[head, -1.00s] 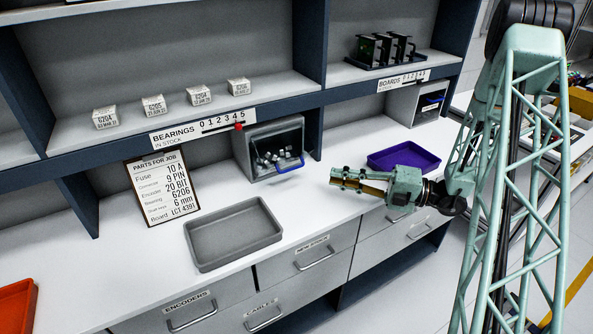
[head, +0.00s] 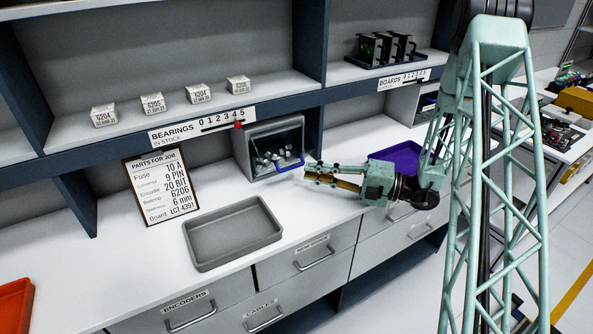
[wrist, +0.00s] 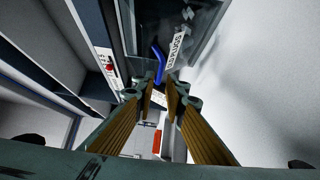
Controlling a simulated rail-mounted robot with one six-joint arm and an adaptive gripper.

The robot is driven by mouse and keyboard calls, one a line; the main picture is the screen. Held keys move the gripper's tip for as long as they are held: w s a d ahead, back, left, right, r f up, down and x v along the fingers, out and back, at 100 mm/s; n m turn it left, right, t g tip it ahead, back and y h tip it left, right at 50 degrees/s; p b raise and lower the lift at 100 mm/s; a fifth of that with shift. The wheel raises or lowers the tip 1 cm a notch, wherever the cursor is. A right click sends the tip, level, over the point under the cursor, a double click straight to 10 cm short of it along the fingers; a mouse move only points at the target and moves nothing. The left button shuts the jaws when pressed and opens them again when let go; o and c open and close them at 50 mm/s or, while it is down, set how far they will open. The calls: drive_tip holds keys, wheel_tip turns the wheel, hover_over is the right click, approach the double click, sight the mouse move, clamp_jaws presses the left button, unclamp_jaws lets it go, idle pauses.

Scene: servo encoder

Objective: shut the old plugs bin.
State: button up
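A grey bin (head: 241,154) with a blue handle (head: 290,164) stands under the bearings shelf, and several small pale pieces show inside its open front. I take it for the old plugs bin, but its name cannot be read in the head view. My gripper (head: 306,173) is just right of the blue handle, low over the worktop, pointing left at it. In the wrist view the two fingers (wrist: 160,98) are apart with nothing between them.
A grey tray (head: 195,254) and a parts list board (head: 161,187) are to the left. A purple tray (head: 398,157) lies behind my wrist. A second bin (head: 405,104) is under the boards shelf. Bearing boxes stand above. Bare worktop lies in front of the bin.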

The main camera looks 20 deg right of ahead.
drive_tip(key=shift+b+x, duration=0.4)
drive_tip(key=shift+x, duration=2.35)
clamp_jaws()
